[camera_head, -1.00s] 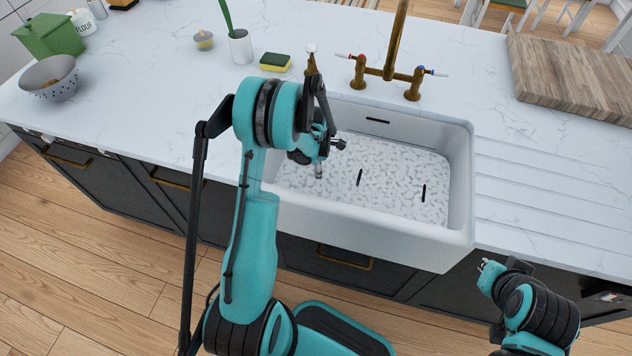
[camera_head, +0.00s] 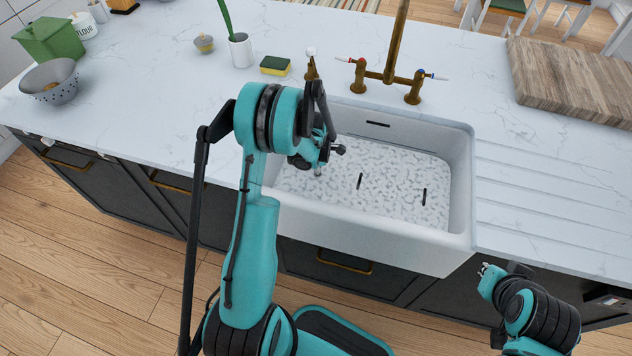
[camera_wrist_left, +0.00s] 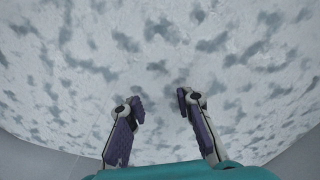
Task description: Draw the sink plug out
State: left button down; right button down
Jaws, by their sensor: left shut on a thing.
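The white sink (camera_head: 462,190) holds a grey-and-white mottled surface that looks like foamy water, and it hides the bottom. My left gripper (camera_head: 319,169) is over the left part of the sink, pointing down. The mottled surface (camera_wrist_left: 240,60) fills the view beyond the fingertips. My right gripper (camera_head: 486,268) is in front of the counter at the lower right, away from the sink; its opening is too small to tell.
A brass tap (camera_head: 388,75) stands behind the sink. Two dark upright marks (camera_head: 424,197) show in the mottled surface. A sponge (camera_head: 275,66), a white cup (camera_head: 241,50) and a colander (camera_head: 52,82) are on the left counter. A wooden board (camera_head: 570,80) lies at the right.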

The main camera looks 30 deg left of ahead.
pick_arm(q)
jog(key=shift+r+p, duration=1.25)
jog(key=shift+r, duration=1.15)
